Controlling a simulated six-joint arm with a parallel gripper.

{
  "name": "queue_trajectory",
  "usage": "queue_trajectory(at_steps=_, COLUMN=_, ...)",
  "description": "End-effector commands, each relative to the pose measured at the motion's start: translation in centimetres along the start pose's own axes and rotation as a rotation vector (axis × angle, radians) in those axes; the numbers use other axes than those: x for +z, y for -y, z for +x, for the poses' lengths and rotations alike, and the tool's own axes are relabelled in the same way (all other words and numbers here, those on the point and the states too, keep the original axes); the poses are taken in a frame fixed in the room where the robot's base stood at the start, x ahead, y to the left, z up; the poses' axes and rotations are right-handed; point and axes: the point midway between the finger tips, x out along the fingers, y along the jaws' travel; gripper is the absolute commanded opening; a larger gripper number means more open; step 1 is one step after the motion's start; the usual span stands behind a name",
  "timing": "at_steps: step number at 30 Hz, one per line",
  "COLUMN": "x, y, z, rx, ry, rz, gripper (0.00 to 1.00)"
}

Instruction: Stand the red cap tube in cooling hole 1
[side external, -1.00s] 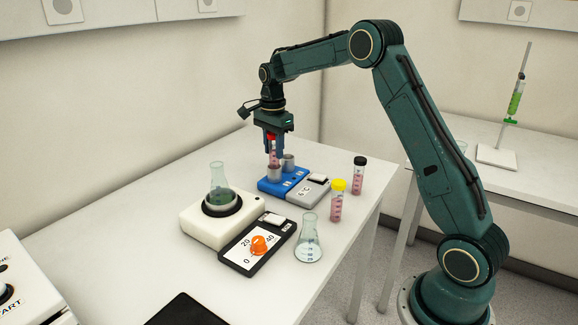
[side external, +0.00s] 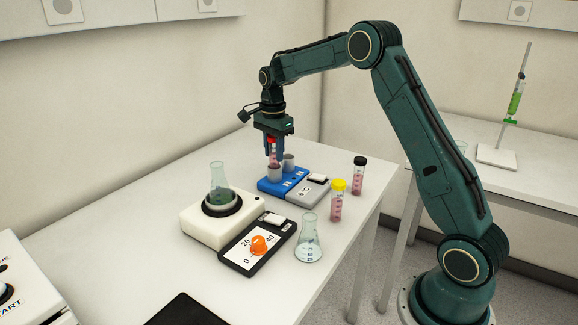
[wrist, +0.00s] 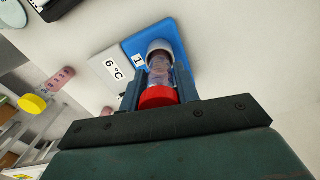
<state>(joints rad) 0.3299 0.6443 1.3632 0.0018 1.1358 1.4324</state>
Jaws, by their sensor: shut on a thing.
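My gripper (side external: 275,152) points down and is shut on the red cap tube (side external: 273,157), which holds pink liquid and stands about upright. In the wrist view, the red cap (wrist: 158,98) and the clear tube (wrist: 160,70) lie between my two fingers. The tube's lower end is inside the grey collar (side external: 274,173) of the blue cooling block (side external: 270,186), and this hides its tip. The label 1 shows beside this collar in the wrist view (wrist: 158,46). How deep the tube sits is hard to tell.
A second grey collar (side external: 289,160) stands close to the right. A grey 6 °C unit (side external: 308,192) adjoins the block. Yellow-cap (side external: 337,203) and black-cap (side external: 359,174) tubes stand farther right. A flask (side external: 308,243), a scale (side external: 240,256) and a white device (side external: 192,218) stand in front.

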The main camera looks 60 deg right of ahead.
Motion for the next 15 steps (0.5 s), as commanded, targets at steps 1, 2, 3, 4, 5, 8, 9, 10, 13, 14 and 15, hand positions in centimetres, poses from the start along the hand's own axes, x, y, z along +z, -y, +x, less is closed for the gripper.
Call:
queue_trajectory(at_steps=1, x=0.0, y=0.01, z=-0.02, rx=0.0, ry=0.0, rz=0.0, gripper=0.08)
queue_trajectory(at_steps=2, x=0.0, y=0.01, z=-0.02, rx=0.0, ry=0.0, rz=0.0, gripper=0.08)
queue_trajectory(at_steps=3, x=0.0, y=0.01, z=-0.01, rx=0.0, ry=0.0, rz=0.0, gripper=0.08)
queue_trajectory(at_steps=4, x=0.0, y=0.01, z=-0.01, rx=0.0, ry=0.0, rz=0.0, gripper=0.08)
queue_trajectory(at_steps=5, x=0.0, y=0.01, z=0.01, rx=0.0, ry=0.0, rz=0.0, gripper=0.08)
queue_trajectory(at_steps=8, x=0.0, y=0.01, z=0.1, rx=0.0, ry=0.0, rz=0.0, gripper=0.08)
queue_trajectory(at_steps=9, x=0.0, y=0.01, z=0.15, rx=0.0, ry=0.0, rz=0.0, gripper=0.08)
queue_trajectory(at_steps=10, x=0.0, y=0.01, z=0.2, rx=0.0, ry=0.0, rz=0.0, gripper=0.08)
queue_trajectory(at_steps=13, x=0.0, y=0.01, z=0.36, rx=0.0, ry=0.0, rz=0.0, gripper=0.08)
queue_trajectory(at_steps=14, x=0.0, y=0.01, z=0.41, rx=0.0, ry=0.0, rz=0.0, gripper=0.08)
queue_trajectory(at_steps=15, x=0.0, y=0.01, z=0.47, rx=0.0, ry=0.0, rz=0.0, gripper=0.08)
